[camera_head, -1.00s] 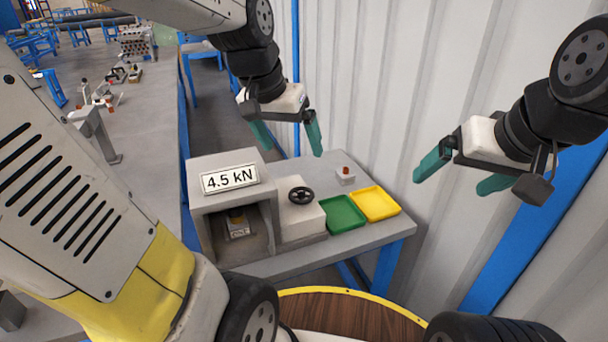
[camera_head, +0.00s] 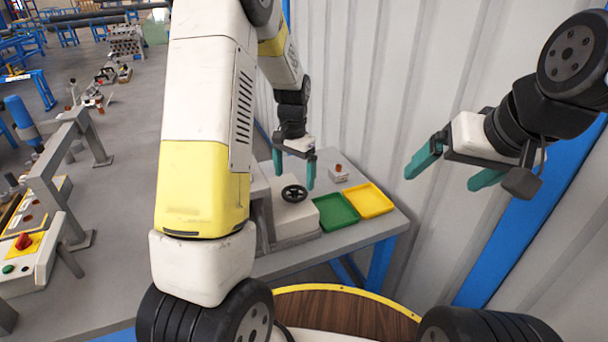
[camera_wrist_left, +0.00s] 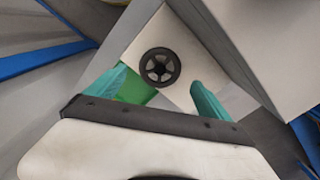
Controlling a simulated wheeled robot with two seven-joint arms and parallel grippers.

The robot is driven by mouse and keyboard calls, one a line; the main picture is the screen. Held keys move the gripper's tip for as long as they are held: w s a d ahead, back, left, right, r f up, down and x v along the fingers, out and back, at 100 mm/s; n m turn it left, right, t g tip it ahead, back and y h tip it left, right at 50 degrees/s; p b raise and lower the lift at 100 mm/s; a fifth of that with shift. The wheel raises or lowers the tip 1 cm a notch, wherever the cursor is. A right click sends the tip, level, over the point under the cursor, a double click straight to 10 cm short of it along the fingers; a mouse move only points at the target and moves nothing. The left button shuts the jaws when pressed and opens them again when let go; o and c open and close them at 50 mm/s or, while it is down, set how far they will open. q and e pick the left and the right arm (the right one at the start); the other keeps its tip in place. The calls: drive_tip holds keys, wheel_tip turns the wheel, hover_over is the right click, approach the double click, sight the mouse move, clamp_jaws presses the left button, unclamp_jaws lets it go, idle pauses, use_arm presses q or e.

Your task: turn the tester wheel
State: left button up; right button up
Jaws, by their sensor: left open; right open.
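The black tester wheel (camera_head: 293,193) lies flat on top of the pale block of the tester (camera_head: 296,220). My left gripper (camera_head: 294,178) is open, empty and pointing down, in the head view just behind and above the wheel. In the left wrist view the wheel (camera_wrist_left: 160,67) shows between the two teal fingers (camera_wrist_left: 160,92), beyond their tips and not touched. My left arm hides most of the tester's housing in the head view. My right gripper (camera_head: 447,172) is open and empty, at the right in front of the corrugated wall.
A green tray (camera_head: 336,211) and a yellow tray (camera_head: 369,200) lie right of the wheel on the grey table (camera_head: 383,228). A small box with a red button (camera_head: 338,173) stands behind them. A long workbench (camera_head: 120,210) with fixtures is at the left.

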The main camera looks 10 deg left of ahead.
sight(294, 192)
use_arm(q)
drive_tip(key=shift+f, duration=2.3)
drive_tip(key=c, duration=1.4)
drive_tip(key=shift+o, duration=0.2)
drive_tip(key=shift+n, duration=1)
drive_tip(key=o, duration=1.4)
drive_tip(key=shift+c, duration=0.2)
drive_tip(key=shift+r, duration=0.1)
